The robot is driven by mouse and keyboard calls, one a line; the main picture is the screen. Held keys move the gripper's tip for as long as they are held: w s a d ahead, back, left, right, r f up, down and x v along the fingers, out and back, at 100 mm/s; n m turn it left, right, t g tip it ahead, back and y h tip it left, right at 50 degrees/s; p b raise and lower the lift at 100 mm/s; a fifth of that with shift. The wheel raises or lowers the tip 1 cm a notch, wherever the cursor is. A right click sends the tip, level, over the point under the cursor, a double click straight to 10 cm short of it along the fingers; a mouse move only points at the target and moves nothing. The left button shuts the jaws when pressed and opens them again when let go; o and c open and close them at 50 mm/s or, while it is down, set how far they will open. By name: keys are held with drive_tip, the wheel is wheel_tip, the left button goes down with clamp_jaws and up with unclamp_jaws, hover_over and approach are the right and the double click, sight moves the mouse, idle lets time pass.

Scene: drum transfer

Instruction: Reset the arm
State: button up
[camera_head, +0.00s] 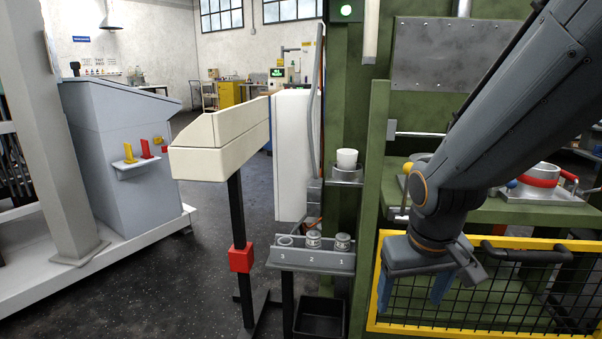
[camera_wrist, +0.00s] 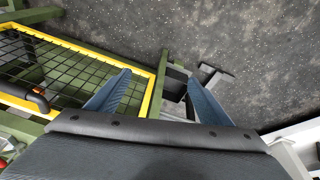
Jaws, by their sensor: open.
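My gripper (camera_head: 413,292) hangs at the end of my arm on the right of the head view, with its blue fingers pointing down. It is open and empty, in front of the yellow-framed mesh guard (camera_head: 470,328). In the wrist view the two fingers of my gripper (camera_wrist: 158,92) stand wide apart with nothing between them. Beyond them show the guard's yellow edge (camera_wrist: 158,75) and the dark floor.
A grey rack (camera_head: 315,262) numbered 3, 2, 1 holds two small containers at 2 and 1. A white cup (camera_head: 347,159) stands on a bracket above. A red-handled drum fixture (camera_head: 540,177) sits on the green bench behind my arm. Open floor (camera_head: 215,240) lies left.

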drive_tip(key=s+a+g+y, duration=0.1)
drive_tip(key=s+a+g, duration=0.2)
drive_tip(key=s+a, duration=0.3)
drive_tip(key=s+d+r+m+p, duration=0.1)
drive_tip(key=d+r+p, duration=0.4)
drive_tip(key=p, duration=0.7)
wheel_tip(320, 180, up, 2)
drive_tip(key=shift+s+r, duration=0.15)
drive_tip(key=shift+s, duration=0.6)
drive_tip(key=shift+d, duration=0.15)
